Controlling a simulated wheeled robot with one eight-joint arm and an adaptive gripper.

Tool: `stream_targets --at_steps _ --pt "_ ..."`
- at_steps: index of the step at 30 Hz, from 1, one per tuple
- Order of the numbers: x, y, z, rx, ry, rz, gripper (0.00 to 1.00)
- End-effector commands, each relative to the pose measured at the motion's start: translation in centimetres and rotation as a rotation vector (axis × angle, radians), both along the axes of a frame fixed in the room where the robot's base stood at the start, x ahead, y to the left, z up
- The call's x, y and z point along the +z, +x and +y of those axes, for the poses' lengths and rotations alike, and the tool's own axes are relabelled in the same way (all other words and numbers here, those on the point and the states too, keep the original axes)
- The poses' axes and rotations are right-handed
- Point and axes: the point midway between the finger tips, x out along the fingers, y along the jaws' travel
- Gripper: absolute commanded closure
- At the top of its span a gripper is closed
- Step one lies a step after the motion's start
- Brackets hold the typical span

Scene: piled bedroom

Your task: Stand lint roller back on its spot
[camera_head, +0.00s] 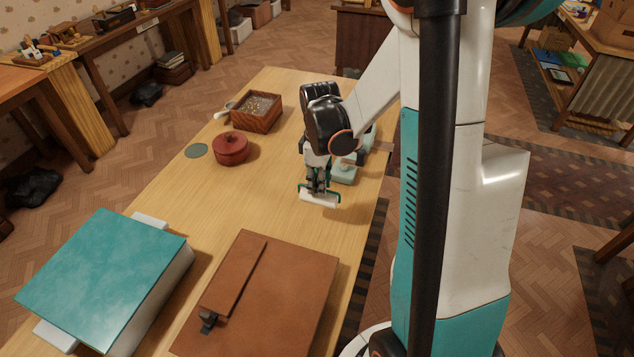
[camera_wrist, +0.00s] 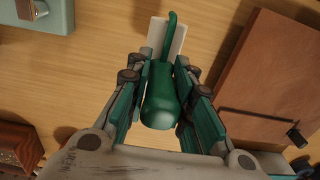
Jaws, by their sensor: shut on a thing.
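The lint roller has a green handle and a white roller (camera_head: 319,199). My gripper (camera_head: 317,185) is shut on its handle and points down over the right part of the table. The white roller is at the bottom, lying crosswise below the fingers. I cannot tell whether it touches the table. In the wrist view the green handle (camera_wrist: 161,103) sits between both fingers, with the white roller beyond it. A flat round green disc (camera_head: 196,150) lies bare on the table, left of my gripper, beside a red round lidded pot (camera_head: 231,148).
A brown leather case (camera_head: 285,290) and a thick teal book (camera_head: 105,265) occupy the near table (camera_head: 170,210). A wooden box (camera_head: 257,112) stands farther back. A teal object (camera_head: 344,174) is close behind my gripper, partly hidden. The table between gripper and pot is clear.

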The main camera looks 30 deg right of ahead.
Motion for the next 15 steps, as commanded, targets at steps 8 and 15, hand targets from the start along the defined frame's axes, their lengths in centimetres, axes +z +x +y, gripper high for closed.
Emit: stream_targets --at_steps 8,15 --pt "0.0 0.0 0.0 -0.001 0.0 0.0 1.0" --pt "-1.3 0.0 0.0 -0.001 0.0 0.0 1.0"
